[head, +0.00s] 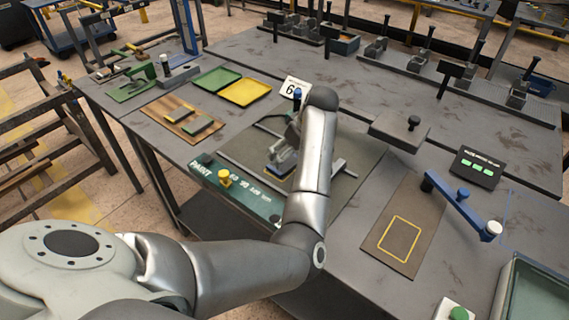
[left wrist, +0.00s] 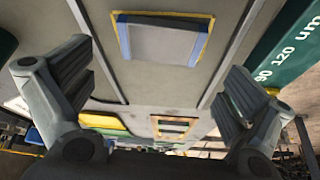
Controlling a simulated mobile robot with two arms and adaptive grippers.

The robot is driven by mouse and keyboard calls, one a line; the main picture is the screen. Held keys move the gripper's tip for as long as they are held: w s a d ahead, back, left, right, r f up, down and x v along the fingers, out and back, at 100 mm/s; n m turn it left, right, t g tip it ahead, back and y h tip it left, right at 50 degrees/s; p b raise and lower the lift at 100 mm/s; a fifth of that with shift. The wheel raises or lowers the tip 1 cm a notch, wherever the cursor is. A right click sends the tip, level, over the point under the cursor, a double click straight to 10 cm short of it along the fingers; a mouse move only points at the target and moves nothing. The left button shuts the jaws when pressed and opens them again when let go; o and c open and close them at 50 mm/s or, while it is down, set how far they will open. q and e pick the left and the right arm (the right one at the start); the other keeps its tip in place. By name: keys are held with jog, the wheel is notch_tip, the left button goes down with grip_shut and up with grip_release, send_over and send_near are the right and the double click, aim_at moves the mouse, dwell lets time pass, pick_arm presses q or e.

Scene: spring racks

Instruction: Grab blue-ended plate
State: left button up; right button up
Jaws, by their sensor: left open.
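The blue-ended plate (head: 279,169) lies on the grey mat between two rails, partly hidden by my left gripper in the head view. In the left wrist view the plate (left wrist: 163,42) is a grey-blue rectangle with a yellow outline near the top. My left gripper (head: 283,157) is above the plate, pointing down. Its two dark fingers stand wide apart in the left wrist view (left wrist: 158,85), with nothing held between them. I cannot tell the exact gap to the plate. My right gripper is not in view.
A green PAINT strip (head: 236,187) with a yellow knob borders the mat's front. Green (head: 216,79) and yellow trays (head: 244,92) lie behind on the left. A blue lever arm (head: 460,203) and a yellow-outlined board (head: 402,235) are on the right.

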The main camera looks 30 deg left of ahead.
aim_at(286, 163)
pick_arm(q)
jog(key=p+x, duration=0.1)
jog(key=x, duration=0.4)
jog(key=shift+w+f, duration=0.1)
jog(key=shift+f, duration=0.2)
jog(key=shift+c, duration=0.4)
jog(key=c, duration=1.2)
jog(key=shift+r, duration=0.15)
jog(key=shift+c, duration=0.3)
